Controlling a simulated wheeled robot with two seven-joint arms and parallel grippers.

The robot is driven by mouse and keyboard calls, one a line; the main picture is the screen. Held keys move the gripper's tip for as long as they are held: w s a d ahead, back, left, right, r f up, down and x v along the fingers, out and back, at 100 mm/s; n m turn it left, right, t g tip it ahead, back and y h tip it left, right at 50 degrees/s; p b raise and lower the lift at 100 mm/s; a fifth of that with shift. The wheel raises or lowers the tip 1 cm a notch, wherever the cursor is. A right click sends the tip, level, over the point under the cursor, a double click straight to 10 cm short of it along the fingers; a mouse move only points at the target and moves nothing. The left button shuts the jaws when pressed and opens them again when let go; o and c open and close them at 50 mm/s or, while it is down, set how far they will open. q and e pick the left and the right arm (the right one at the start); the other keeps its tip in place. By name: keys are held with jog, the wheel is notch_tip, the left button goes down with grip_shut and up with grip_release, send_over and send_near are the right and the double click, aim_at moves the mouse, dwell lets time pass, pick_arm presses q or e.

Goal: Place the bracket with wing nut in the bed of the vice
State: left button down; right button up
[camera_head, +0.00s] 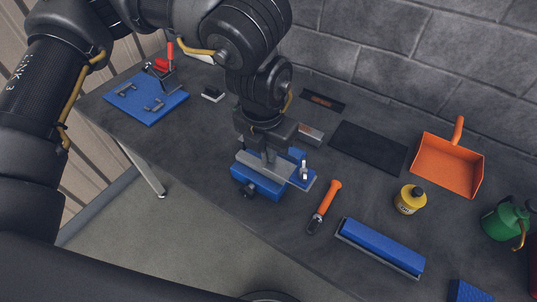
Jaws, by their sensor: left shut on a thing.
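The blue vice (257,183) with grey jaws stands near the front edge of the table, in the middle of the view. My left gripper (269,157) points down over the vice, its fingertips at the jaws. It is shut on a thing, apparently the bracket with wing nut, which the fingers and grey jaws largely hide. I cannot tell whether the bracket touches the bed. A small pale upright piece (304,171) shows at the right end of the vice; I cannot tell what it belongs to. My right gripper is not in view.
A blue mat (145,112) with small dark parts and a red-handled clamp (165,64) lies at the left. A dark mat (368,149) lies behind.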

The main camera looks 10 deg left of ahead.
pick_arm(q)
jog(key=w+a+f+p, duration=0.1)
jog(key=w+a+f, duration=0.1)
jog(key=w+f, duration=0.1)
jog(key=w+a+f+p, duration=0.2)
jog(key=w+f, duration=0.1)
jog(key=w, duration=0.2)
jog(key=w+a+f+p, duration=0.1)
jog(key=w+a+f, duration=0.1)
jog(key=w+f, duration=0.1)
jog(key=shift+w+a+f, duration=0.1)
jog(key=shift+w+a, duration=0.05)
jog(key=shift+w, duration=0.3)
jog(key=shift+w+a+f+p, duration=0.2)
jog(key=shift+f+p, duration=0.15)
jog(key=shift+f, duration=0.15)
notch_tip(320, 180, down, 2)
jog(key=shift+f+p, duration=0.1)
jog(key=shift+p, duration=0.35)
jog(key=shift+f, duration=0.3)
jog(key=shift+d, duration=0.1)
